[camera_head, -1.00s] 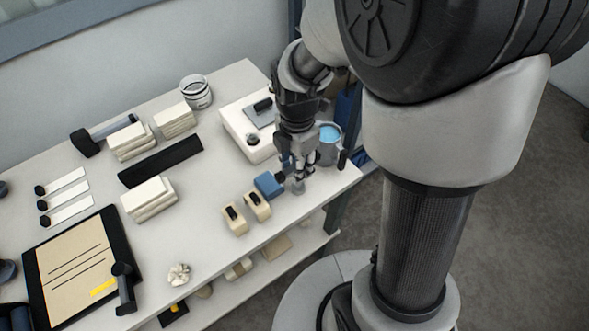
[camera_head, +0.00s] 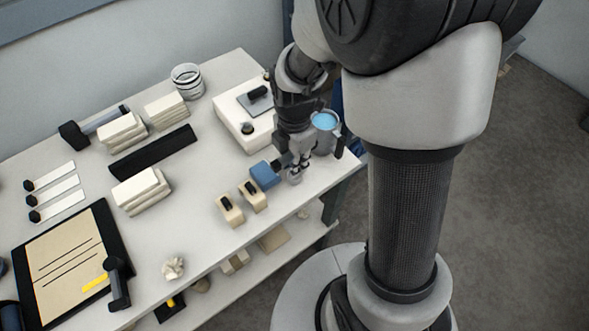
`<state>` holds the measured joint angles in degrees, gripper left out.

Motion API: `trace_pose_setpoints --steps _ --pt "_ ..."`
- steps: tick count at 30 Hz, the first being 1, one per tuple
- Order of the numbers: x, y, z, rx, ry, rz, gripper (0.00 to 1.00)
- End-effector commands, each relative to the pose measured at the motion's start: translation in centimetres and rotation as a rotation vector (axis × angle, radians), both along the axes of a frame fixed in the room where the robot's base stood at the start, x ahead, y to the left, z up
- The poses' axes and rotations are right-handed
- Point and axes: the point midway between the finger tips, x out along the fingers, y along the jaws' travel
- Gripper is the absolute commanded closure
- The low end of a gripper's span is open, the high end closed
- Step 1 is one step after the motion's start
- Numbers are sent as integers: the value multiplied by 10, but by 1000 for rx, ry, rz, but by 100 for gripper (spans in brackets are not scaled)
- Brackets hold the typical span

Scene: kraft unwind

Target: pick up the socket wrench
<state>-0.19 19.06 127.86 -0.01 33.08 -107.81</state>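My gripper (camera_head: 299,166) points down at the right front part of the white table (camera_head: 205,203), just right of a blue block (camera_head: 264,175). A small grey rounded piece (camera_head: 295,178) shows at its fingertips, low over or on the table top. I cannot tell whether this is part of the socket wrench or of a fingertip. The fingers are too small to tell whether they are open or shut. I cannot identify the socket wrench with certainty anywhere in this view. My arm hides part of the table's right end.
Two beige blocks with black tops (camera_head: 229,210) stand left of the blue block. The table's front edge is near. Bare table lies left of the beige blocks.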

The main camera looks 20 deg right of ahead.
Motion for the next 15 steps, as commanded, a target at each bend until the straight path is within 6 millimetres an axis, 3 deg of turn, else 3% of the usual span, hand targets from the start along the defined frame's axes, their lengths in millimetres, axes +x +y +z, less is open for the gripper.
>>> trace_pose_setpoints --steps 6,15 --pt "0 0 0 0 0 0 100" --pt "0 0 0 0 -1 0 100"
